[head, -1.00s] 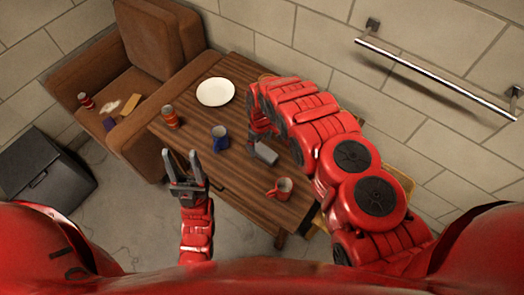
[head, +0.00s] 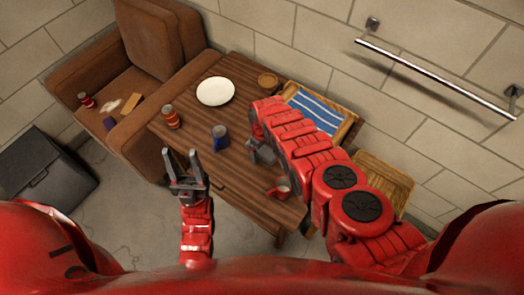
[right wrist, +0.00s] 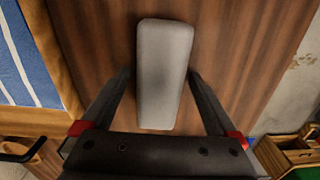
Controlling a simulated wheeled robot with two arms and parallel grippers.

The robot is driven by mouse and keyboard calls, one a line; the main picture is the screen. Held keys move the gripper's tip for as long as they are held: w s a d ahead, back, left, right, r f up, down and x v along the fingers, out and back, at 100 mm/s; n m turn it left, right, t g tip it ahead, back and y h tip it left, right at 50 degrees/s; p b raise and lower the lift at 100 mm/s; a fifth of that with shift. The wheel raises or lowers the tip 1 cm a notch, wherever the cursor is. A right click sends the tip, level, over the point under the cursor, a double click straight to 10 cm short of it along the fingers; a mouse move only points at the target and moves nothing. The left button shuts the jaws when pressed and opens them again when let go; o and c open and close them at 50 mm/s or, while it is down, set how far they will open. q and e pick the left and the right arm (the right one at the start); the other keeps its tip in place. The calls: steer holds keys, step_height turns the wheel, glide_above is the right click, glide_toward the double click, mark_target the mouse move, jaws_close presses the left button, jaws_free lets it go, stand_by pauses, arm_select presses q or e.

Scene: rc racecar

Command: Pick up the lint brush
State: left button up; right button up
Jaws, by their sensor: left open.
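The lint brush (right wrist: 165,70) shows in the right wrist view as a pale grey, rounded block lying on the wooden table. My right gripper (right wrist: 160,80) is open over it, with one finger on each side of the block and narrow gaps visible. In the head view the right gripper (head: 262,152) is low over the table, between the blue mug and the red mug, and the brush is largely hidden by it there. My left gripper (head: 184,160) is open and empty, in front of the table's near edge.
On the table (head: 235,185) stand a blue mug (head: 220,137), a red mug (head: 279,190), a can (head: 171,117) and a white plate (head: 215,91). A chair with a blue striped seat (head: 318,109) and a brown armchair (head: 150,50) adjoin it.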

steer(key=c, duration=1.3)
steer(key=shift+c, duration=0.2)
steer(key=shift+r, duration=0.2)
